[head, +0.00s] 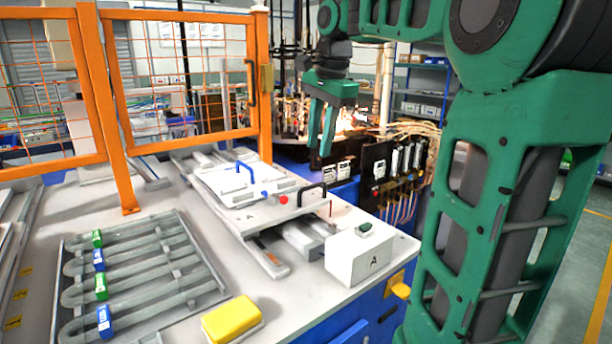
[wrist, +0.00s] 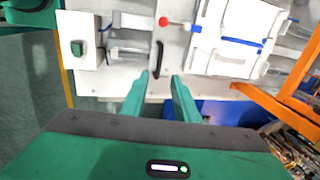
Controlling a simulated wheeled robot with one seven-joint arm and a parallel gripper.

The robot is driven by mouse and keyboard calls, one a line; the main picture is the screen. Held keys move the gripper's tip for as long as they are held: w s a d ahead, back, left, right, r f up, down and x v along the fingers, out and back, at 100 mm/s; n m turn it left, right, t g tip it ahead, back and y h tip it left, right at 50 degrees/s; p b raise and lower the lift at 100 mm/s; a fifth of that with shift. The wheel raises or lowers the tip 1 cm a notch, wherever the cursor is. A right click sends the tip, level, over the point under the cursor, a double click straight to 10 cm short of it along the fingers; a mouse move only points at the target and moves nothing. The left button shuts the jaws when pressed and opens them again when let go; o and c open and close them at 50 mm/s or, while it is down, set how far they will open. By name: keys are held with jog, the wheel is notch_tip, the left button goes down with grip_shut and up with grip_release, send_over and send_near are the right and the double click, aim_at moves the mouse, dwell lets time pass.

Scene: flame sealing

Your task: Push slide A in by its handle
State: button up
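Slide A is a pale plate (head: 262,218) marked "A" on rails at the table's middle. Its black handle (head: 312,192) stands at its right end. In the wrist view the black handle (wrist: 158,58) shows just beyond and between my fingertips, with a gap. My gripper (head: 322,145) is above and behind the handle in the head view, pointing down. Its two green fingers are apart and empty, also in the wrist view (wrist: 160,80). A white tray part with a blue handle (head: 246,170) and a red ball (head: 283,199) sit beside the black handle.
A white box "A" with a green button (head: 365,228) stands at the front right. A yellow block (head: 232,319) and a grey rack of tubes (head: 140,270) lie at the front left. An orange mesh fence (head: 185,85) and black electrical panels (head: 385,165) stand behind.

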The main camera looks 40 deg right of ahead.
aim_at(314, 186)
jog(key=f, duration=0.3)
jog(key=w+f, duration=0.1)
jog(key=f, duration=0.2)
jog(key=w+f, duration=0.1)
jog(key=f, duration=0.3)
jog(key=shift+c, duration=0.7)
grip_shut()
